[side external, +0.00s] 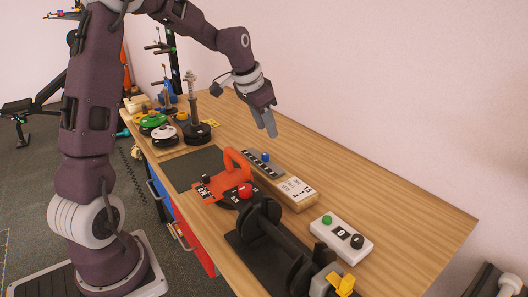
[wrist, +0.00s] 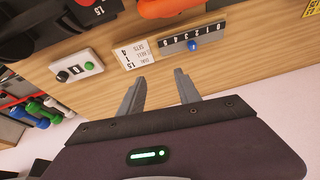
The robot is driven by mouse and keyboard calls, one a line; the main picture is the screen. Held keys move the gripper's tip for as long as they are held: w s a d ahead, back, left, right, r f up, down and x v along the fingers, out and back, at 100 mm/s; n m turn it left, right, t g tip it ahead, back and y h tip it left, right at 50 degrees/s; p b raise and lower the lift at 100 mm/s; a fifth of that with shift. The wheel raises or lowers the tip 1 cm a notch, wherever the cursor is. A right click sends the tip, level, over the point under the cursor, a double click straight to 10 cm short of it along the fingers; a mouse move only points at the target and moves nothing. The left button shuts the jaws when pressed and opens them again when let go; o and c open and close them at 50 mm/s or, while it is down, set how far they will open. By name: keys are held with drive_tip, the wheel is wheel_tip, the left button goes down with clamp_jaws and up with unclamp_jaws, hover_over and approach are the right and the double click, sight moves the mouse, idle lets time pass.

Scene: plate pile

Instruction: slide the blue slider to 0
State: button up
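The blue slider knob (side external: 265,157) sits on a grey slider panel (side external: 254,160) with a row of digits, on the wooden table. In the wrist view the blue knob (wrist: 193,45) is at the near edge of the grey panel (wrist: 175,47), around the middle of its length; which digit it lines up with is too small to tell. My gripper (side external: 269,124) hangs above and behind the panel in the side view. In the wrist view my gripper (wrist: 158,84) shows two spread fingers with nothing between them, apart from the knob.
A wooden block with a white printed label (side external: 296,188) adjoins the panel. A white box with green and black knobs (side external: 342,238) is at right. The table's back strip is clear.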

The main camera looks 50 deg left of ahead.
approach(265, 154)
drive_tip(key=f, duration=0.1)
drive_tip(key=shift+n+h, duration=0.3)
drive_tip(key=x, duration=0.7)
drive_tip(key=shift+w+a+f, duration=0.2)
drive_tip(key=shift+w+a, duration=0.15)
clamp_jaws()
